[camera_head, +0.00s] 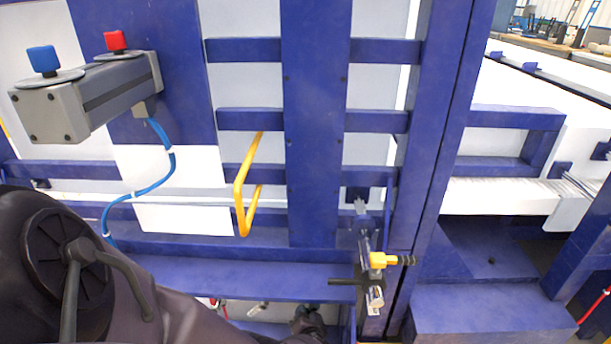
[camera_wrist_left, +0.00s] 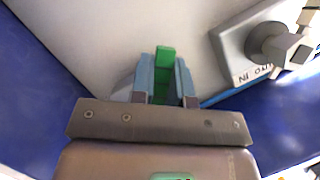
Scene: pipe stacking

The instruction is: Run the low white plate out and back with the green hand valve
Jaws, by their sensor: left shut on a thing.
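The green hand valve (camera_wrist_left: 166,55) shows in the left wrist view as a green lever between my fingertips. My left gripper (camera_wrist_left: 164,78) is shut on it, with one blue-grey finger on each side. The lower part of the valve is hidden by the fingers and the hand. In the head view my left arm comes in at the lower left, and the green valve cannot be made out there. A low white plate (camera_head: 185,218) lies flat against the blue frame, left of the yellow handle. My right gripper is not in view.
A grey cylinder unit (camera_head: 88,95) with blue and red knobs stands at the upper left, with a blue hose below. A yellow handle (camera_head: 241,190) and a yellow-tipped fitting (camera_head: 385,260) stick out nearby. A labelled grey box (camera_wrist_left: 240,50) sits right of the fingers.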

